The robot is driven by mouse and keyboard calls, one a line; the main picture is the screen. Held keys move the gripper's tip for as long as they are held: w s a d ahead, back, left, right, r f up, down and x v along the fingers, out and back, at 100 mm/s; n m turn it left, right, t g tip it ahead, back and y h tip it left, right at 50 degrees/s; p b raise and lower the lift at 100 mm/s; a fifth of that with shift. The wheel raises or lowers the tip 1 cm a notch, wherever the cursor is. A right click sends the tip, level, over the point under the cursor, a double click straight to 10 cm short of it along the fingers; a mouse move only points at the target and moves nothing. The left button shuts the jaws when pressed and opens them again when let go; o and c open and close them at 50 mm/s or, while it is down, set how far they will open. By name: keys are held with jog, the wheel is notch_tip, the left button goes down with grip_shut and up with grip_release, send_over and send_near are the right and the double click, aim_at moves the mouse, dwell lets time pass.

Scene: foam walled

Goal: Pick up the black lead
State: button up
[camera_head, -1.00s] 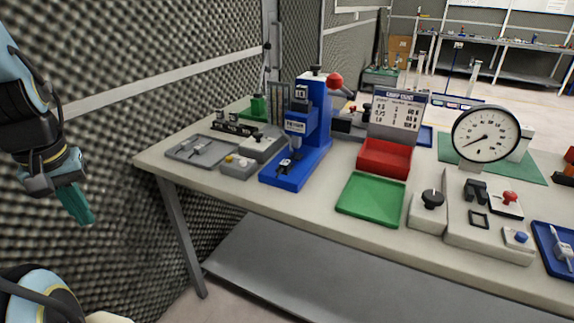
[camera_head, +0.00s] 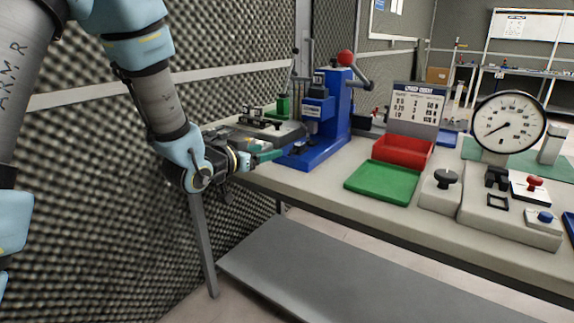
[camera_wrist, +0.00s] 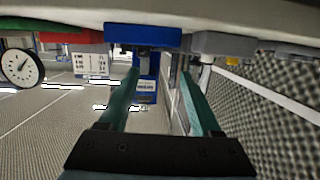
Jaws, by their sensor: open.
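I cannot pick out a black lead in either current view. My gripper (camera_head: 262,155) is at the left end of the bench in the head view, beside the blue press (camera_head: 328,130). Its two teal fingers are apart in the wrist view (camera_wrist: 160,85), with nothing seen held between them. The wrist picture is upside down, and the blue press (camera_wrist: 145,90) shows between and beyond the fingers. In the head view my arm and gripper hide part of the bench's left end.
The bench top (camera_head: 310,195) holds a green tray (camera_head: 384,182), a red bin (camera_head: 403,150), a dial gauge (camera_head: 508,125) and control boxes (camera_head: 510,210). A foam wall (camera_head: 110,230) runs along the left. A lower shelf (camera_head: 330,275) lies under the bench.

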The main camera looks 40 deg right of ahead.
aim_at(298, 144)
jog(key=shift+s+d+h, duration=0.4)
jog(key=shift+s+d, duration=0.1)
jog(key=shift+s, duration=0.25)
jog(key=shift+s+d+m+g, duration=0.1)
jog(key=shift+d+m+g, duration=0.2)
jog(key=shift+d, duration=0.05)
jog(key=p+x, duration=0.1)
jog(key=x, duration=0.3)
jog(key=shift+d, duration=0.2)
jog(key=p+x, duration=0.1)
jog(key=x, duration=0.1)
jog(key=p+x, duration=0.1)
jog(key=x, duration=0.1)
jog(key=shift+s+d+r, duration=0.1)
jog(key=shift+s+d, duration=0.05)
jog(key=shift+d, duration=0.7)
grip_shut()
